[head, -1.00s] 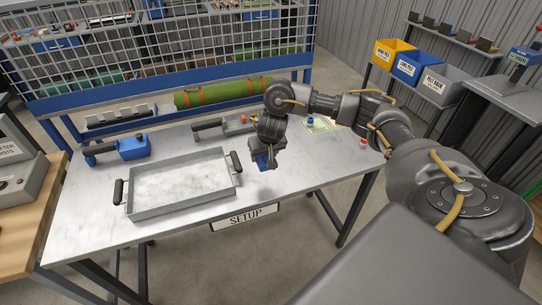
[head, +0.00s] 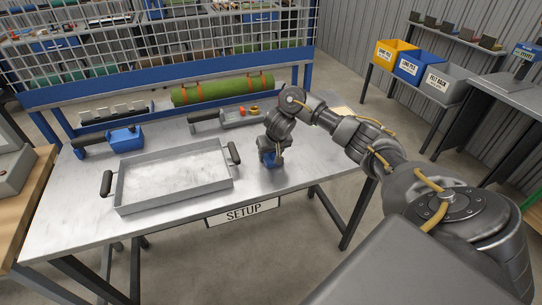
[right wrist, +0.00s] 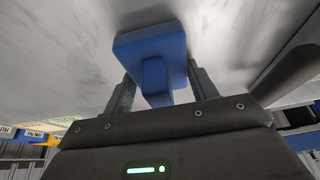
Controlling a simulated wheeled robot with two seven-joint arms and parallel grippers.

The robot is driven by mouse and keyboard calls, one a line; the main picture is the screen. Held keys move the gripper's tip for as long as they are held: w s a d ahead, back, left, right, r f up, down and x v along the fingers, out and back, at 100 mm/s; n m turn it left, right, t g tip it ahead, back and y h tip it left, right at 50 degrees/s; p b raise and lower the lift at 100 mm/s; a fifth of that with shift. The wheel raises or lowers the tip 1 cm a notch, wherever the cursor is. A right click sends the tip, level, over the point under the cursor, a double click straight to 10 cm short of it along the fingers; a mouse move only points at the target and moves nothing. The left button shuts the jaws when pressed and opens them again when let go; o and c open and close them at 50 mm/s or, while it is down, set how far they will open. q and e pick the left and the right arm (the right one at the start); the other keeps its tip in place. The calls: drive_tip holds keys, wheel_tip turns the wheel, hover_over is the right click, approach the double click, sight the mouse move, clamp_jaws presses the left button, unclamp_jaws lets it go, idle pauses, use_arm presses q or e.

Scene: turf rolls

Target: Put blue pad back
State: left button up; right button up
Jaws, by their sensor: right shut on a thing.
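My right gripper (head: 271,154) is over the right part of the metal table, just right of the grey tray. It is shut on the blue pad (head: 267,162), which is mostly hidden by the fingers in the head view. In the right wrist view the blue pad (right wrist: 150,45) shows as a flat block with a narrower blue grip between the two fingers (right wrist: 160,88). The pad is close to the grey tabletop; I cannot tell whether it touches. My left gripper is not in view.
The shallow grey tray (head: 120,208) with black handles fills the table's middle. Behind it are a blue tool (head: 126,139), a grey holder (head: 240,119) with red and orange knobs, and a strapped green roll (head: 222,90). The front right tabletop is clear.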

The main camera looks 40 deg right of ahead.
drive_tip(key=shift+r, duration=0.1)
drive_tip(key=o, duration=0.9)
drive_tip(key=shift+o, duration=0.2)
drive_tip(key=p+v, duration=0.8)
drive_tip(key=v, duration=0.4)
drive_tip(key=shift+a, duration=0.1)
